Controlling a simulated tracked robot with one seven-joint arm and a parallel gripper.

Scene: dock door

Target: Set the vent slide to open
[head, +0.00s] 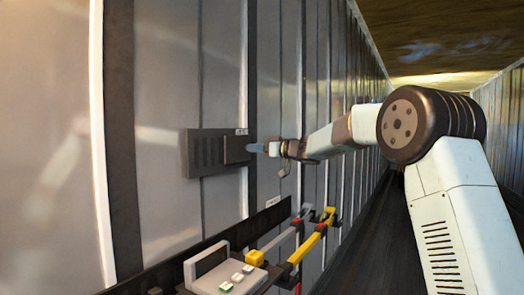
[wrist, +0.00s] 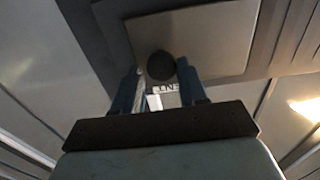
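The vent (head: 203,153) is a dark grey slotted panel on the wall, left of centre in the head view. Its slide plate (head: 236,150) sits over the right end, leaving slots bare to its left. In the wrist view the slide plate (wrist: 210,38) carries a round dark knob (wrist: 160,66). My gripper (head: 254,148) is at the plate's right side in the head view. In the wrist view my gripper (wrist: 158,72) has its two blue fingers apart, one on each side of the knob. A small gap shows at the left finger; contact on the right is unclear.
A white label (wrist: 166,89) with partly hidden letters lies beyond the fingers. Below the vent, a grey box (head: 228,279) with buttons and yellow-and-red bars (head: 312,240) stick out from a dark rail (head: 200,252). The wall in front of the vent is otherwise clear.

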